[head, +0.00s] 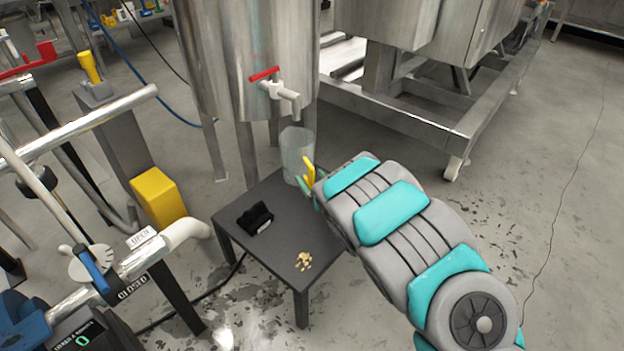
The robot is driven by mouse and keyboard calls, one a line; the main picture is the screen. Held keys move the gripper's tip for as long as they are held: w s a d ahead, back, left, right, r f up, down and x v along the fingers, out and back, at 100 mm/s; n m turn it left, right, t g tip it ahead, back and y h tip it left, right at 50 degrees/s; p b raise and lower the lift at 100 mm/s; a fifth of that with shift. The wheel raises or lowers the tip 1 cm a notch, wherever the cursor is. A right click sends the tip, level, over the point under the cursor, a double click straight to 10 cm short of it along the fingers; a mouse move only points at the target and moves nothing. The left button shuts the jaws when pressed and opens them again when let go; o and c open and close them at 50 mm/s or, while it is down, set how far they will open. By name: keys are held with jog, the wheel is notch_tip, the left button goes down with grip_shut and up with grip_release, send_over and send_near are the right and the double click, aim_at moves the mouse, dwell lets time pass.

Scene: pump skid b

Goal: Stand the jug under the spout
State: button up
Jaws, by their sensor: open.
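The jug (297,150) is a clear, see-through vessel standing upright at the far end of a small dark table (262,257). The spout (289,95) is a white tap with a red handle (264,74) on the steel tank. The jug's rim is below the spout and close to it in the picture; I cannot tell whether it is exactly underneath. My gripper (308,178) is at the jug's right side, with a yellow finger showing. It is open. My arm hides part of it, and I cannot tell whether it touches the jug.
A black object (255,218) and a small pile of tan bits (303,261) lie on the table. The steel tank (245,60) rises behind it. Pipes with a blue-handled valve (92,268) and a yellow box (158,197) are at left. Floor at right is open.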

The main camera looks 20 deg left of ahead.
jog(key=shift+o, duration=0.3)
jog(key=shift+s+d, duration=0.1)
jog(key=shift+s+d+r, duration=0.2)
jog(key=shift+s+d, duration=0.2)
jog(key=shift+s, duration=0.05)
jog(key=shift+p+v, duration=0.8)
jog(key=shift+v, duration=1.95)
